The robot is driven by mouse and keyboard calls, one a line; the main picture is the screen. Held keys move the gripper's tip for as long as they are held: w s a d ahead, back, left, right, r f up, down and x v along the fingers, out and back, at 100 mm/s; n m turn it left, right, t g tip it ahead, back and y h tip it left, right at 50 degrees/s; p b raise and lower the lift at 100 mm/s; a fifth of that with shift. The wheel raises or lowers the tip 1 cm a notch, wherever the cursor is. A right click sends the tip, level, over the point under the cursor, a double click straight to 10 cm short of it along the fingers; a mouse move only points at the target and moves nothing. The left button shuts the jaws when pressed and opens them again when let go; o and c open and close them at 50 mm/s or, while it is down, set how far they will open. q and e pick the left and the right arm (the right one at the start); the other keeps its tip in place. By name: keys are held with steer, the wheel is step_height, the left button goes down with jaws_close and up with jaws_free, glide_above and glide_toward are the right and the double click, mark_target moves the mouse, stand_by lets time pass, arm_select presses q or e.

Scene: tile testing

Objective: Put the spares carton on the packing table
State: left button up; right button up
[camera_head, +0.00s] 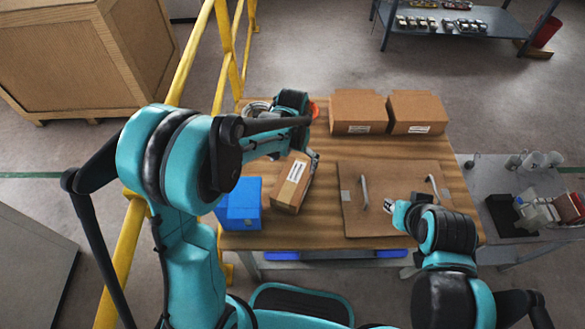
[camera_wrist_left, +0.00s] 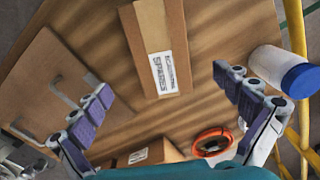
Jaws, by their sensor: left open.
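The spares carton (camera_head: 292,182) is a brown box with a white label, on the wooden table (camera_head: 290,237) at its left half, set at an angle. In the left wrist view the carton (camera_wrist_left: 160,45) shows the word SPARES on its label. My left gripper (camera_head: 312,157) is over the table near the far end of the carton. In the left wrist view its fingers (camera_wrist_left: 168,105) are wide apart with nothing between them, and the carton lies beyond them. My right gripper (camera_head: 391,204) is above the flat brown panel; its finger opening is too small to judge.
Two brown cartons (camera_head: 358,110) stand at the back. A panel with handles (camera_head: 380,225) covers the right half. An orange ring (camera_wrist_left: 213,141) and a blue-lidded white jar (camera_wrist_left: 275,66) are near my left gripper. A yellow rail (camera_head: 183,70) runs left.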

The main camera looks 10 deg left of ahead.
arm_select(q)
steer(key=s+a+r+n+t, duration=0.1)
steer(key=s+a+r+t, duration=0.2)
steer(key=s+r, duration=0.3)
steer(key=s+a+r+n+t, duration=0.1)
steer(key=s+a+r+t, duration=0.3)
steer(key=s+r, duration=0.3)
steer(key=s, duration=0.2)
steer(key=shift+s+a, duration=0.2)
steer(key=shift+s, duration=0.2)
steer(key=shift+r, duration=0.1)
stand_by(0.6)
